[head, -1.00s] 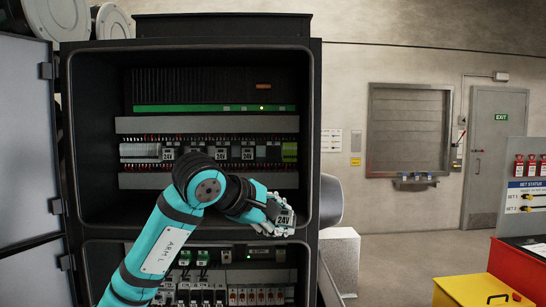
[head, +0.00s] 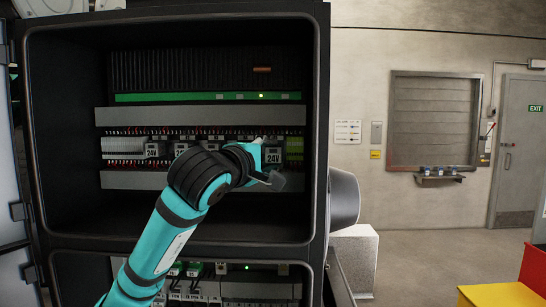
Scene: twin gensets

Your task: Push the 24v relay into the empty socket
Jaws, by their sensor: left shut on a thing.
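My left gripper (head: 264,161) is shut on a grey relay (head: 273,155) marked 24V. It holds the relay at the right part of the relay row inside the upper cabinet bay. Similar relays stand in that row to the left, one marked 24V (head: 154,150) at the far left of it. My left arm and gripper cover part of the row. The empty socket itself is hidden behind the gripper and held relay. I cannot tell whether the held relay touches the row or is seated. My right gripper is not in view.
The black cabinet bay (head: 68,213) has walls close around my left arm. Its open grey door (head: 14,258) is at the left. Grey ducts (head: 125,116) run above and below the relay row.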

